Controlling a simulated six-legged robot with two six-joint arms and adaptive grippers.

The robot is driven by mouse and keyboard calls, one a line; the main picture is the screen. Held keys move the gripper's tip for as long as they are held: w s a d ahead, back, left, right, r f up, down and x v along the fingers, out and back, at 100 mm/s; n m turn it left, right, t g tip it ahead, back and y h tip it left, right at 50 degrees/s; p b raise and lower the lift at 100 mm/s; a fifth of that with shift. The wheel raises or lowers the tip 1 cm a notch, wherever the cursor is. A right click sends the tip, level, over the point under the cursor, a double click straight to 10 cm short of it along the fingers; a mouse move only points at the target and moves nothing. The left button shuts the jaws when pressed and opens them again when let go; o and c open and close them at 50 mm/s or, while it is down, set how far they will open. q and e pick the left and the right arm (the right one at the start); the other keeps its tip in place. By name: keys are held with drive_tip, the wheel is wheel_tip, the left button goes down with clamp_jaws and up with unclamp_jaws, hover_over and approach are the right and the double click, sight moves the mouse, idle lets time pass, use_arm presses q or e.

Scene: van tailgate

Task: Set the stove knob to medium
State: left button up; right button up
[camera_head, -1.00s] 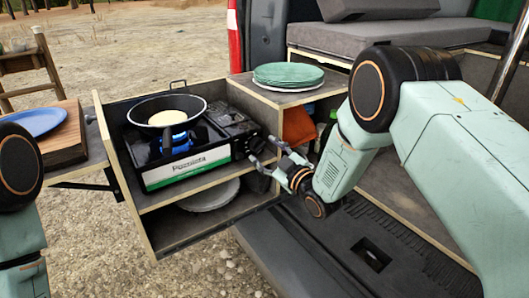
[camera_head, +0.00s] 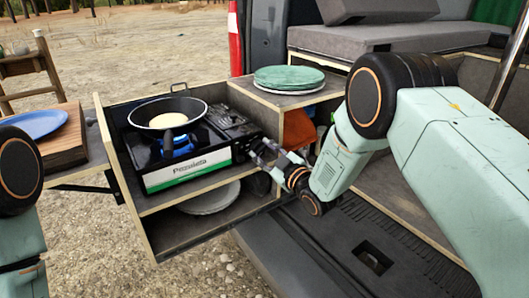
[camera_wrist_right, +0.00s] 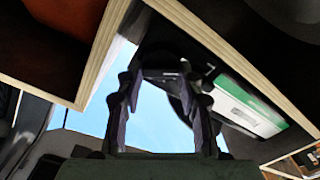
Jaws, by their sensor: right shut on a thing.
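The camping stove (camera_head: 186,172) sits in the pulled-out drawer unit, with a white and green label on its front. A black pan (camera_head: 146,112) holding a pale round pancake (camera_head: 168,120) stands on its burner, with blue flame (camera_head: 178,146) below. My right gripper (camera_head: 261,152) is at the stove's right front corner, its fingers drawn together. The wrist view shows its fingers (camera_wrist_right: 163,78) around a dark part at the stove, taken as the stove knob; the fingers hide most of it and its setting cannot be read. My left gripper is out of view.
Green plates (camera_head: 289,76) are stacked on the shelf right of the stove. Another plate (camera_head: 208,197) lies on the drawer's lower shelf. A wooden board with a blue plate (camera_head: 33,123) is at left. An orange item (camera_head: 298,128) sits in the compartment behind my right gripper.

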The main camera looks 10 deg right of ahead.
drive_tip(key=shift+c, duration=1.1)
drive_tip(key=shift+m, duration=0.3)
drive_tip(key=m+p, duration=0.1)
drive_tip(key=m, duration=0.3)
drive_tip(key=shift+d, duration=0.1)
drive_tip(key=m, duration=0.3)
drive_tip(key=shift+m+p, duration=0.3)
drive_tip(key=shift+p, duration=0.05)
drive_tip(key=shift+d+m, duration=0.1)
drive_tip(key=shift+m, duration=1.2)
drive_tip(key=shift+f+m, duration=0.1)
drive_tip(key=shift+m, duration=0.2)
